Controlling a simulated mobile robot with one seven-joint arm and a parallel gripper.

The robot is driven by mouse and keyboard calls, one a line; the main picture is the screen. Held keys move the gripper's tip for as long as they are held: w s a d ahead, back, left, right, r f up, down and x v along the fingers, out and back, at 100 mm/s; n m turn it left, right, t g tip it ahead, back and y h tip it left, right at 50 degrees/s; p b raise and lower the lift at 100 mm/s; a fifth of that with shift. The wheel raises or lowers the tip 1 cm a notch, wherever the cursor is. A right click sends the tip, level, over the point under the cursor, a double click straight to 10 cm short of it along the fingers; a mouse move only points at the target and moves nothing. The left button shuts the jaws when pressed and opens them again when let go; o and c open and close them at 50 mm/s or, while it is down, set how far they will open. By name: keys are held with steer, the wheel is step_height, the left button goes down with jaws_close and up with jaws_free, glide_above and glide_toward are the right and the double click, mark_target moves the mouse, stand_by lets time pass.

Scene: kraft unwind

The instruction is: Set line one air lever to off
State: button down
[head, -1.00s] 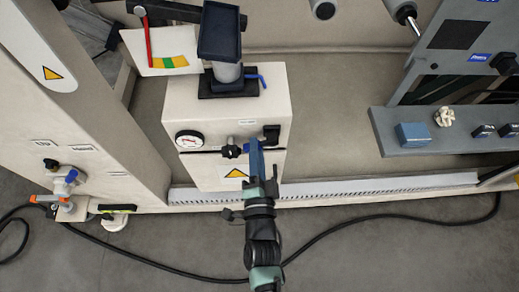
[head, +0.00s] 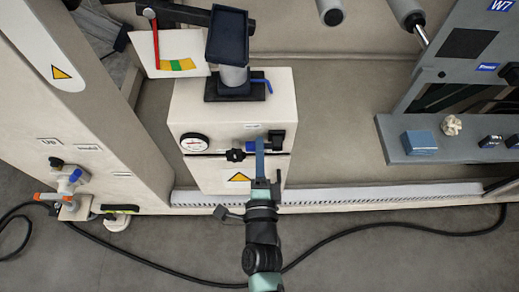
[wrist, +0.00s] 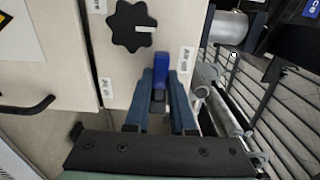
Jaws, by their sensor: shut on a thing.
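The blue air lever (wrist: 160,68) is on the front of the pale cabinet (head: 232,178), beside a black star knob (wrist: 132,26). The knob also shows in the head view (head: 236,155). My gripper (wrist: 161,75) has its two blue fingers on either side of the lever and is shut on it. In the head view my gripper (head: 260,141) reaches up to the cabinet front from below, and its fingers partly hide the lever. Small labels (wrist: 187,60) sit near the lever; their words are too small to read surely.
A round gauge (head: 193,143) is left of the knob. A black box (head: 277,139) is right of my fingers. A grey shelf (head: 440,150) is at right. A black cable (head: 400,229) lies on the floor.

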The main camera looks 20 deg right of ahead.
steer(key=c, duration=0.8)
jaws_free()
steer(key=shift+o, duration=0.2)
steer(key=shift+s, duration=0.1)
steer(key=p+v, duration=0.1)
steer(key=v, duration=1.2)
steer(key=shift+p, duration=0.35)
steer(key=shift+r, duration=0.1)
